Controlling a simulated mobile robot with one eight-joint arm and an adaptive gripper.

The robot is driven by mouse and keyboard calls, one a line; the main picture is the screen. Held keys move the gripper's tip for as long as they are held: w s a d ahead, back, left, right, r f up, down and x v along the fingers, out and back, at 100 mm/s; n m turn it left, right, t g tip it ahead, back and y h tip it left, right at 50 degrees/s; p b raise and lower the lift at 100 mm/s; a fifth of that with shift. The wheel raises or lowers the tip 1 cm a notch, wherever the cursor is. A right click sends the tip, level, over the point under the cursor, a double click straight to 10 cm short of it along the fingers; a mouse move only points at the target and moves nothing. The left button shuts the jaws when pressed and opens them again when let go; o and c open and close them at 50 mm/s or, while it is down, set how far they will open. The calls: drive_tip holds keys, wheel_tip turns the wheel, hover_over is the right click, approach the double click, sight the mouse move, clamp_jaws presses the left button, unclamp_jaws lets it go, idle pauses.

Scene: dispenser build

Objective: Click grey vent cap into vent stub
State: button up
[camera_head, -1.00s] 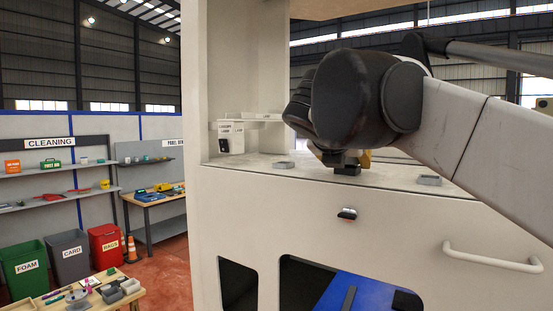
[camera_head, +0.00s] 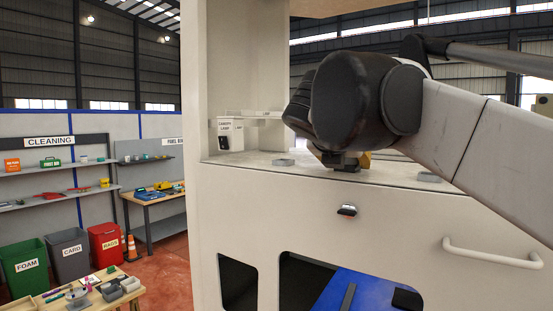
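My gripper (camera_head: 346,163) is at the top deck of the white dispenser cabinet (camera_head: 330,195), mostly hidden behind my dark wrist. A small dark grey piece (camera_head: 346,167) shows right under the fingers at the deck's front edge; it may be the grey vent cap, and I cannot tell whether the fingers are shut on it. One small grey fitting (camera_head: 284,162) sits on the deck to the left and another (camera_head: 429,177) to the right. I cannot tell which fitting is the vent stub, or whether a stub is hidden under my gripper.
A latch (camera_head: 347,210) and a handle (camera_head: 492,252) stick out of the cabinet front. A table with loose parts (camera_head: 95,292) stands at lower left, with bins (camera_head: 68,255) behind it.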

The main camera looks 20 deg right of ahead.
drive_tip(key=o, duration=1.6)
drive_tip(key=shift+r, duration=0.1)
drive_tip(key=shift+p+v, duration=1.1)
drive_tip(key=shift+v, duration=1.9)
